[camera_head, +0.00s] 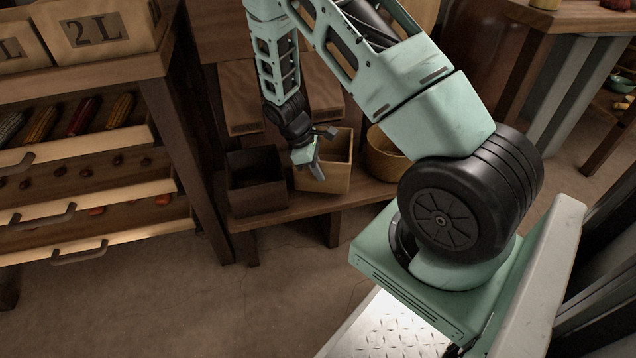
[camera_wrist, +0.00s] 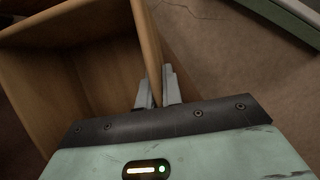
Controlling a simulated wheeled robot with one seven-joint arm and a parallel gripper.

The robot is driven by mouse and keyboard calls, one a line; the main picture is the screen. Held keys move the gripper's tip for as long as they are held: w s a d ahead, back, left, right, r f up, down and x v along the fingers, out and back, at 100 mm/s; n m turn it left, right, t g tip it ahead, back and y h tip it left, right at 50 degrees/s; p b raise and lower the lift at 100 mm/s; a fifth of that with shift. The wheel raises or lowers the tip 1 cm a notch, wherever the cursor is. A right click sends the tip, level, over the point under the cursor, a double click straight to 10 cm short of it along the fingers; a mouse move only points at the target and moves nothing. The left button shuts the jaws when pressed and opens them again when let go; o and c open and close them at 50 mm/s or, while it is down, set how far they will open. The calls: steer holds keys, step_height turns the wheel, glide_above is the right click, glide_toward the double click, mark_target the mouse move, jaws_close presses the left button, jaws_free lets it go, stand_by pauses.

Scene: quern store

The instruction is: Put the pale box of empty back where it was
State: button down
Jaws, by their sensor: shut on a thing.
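The pale wooden box (camera_head: 337,172) is in the head view on a low wooden shelf, beside a dark box. It also shows in the wrist view (camera_wrist: 30,52), open at the top, with a bare inside where visible. My gripper (camera_head: 316,172) is at the box's front wall. In the wrist view my gripper (camera_wrist: 158,88) has one finger inside the box and one outside, shut on the wall's rim. Whether the box's base touches the shelf is hard to tell.
The dark box (camera_head: 257,182) stands close on the left and a round wooden tub (camera_head: 384,158) on the right, both on the low shelf (camera_head: 290,211). A drawer cabinet (camera_head: 95,190) with open drawers stands at left. The floor in front is clear.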

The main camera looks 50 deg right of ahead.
mark_target(323, 189)
steer(key=shift+w+f+b, duration=0.1)
steer(key=shift+f+b, duration=1.2)
steer(key=shift+f, duration=0.55)
steer(key=shift+r, duration=0.1)
steer(key=c, duration=1.6)
jaws_free()
steer(key=shift+o, duration=0.2)
steer(key=p+v, duration=0.6)
steer(key=v, duration=0.5)
steer(key=shift+r, duration=0.1)
steer(key=shift+w+a+r, duration=0.1)
steer(key=shift+w+r, duration=0.05)
steer(key=shift+r, duration=0.2)
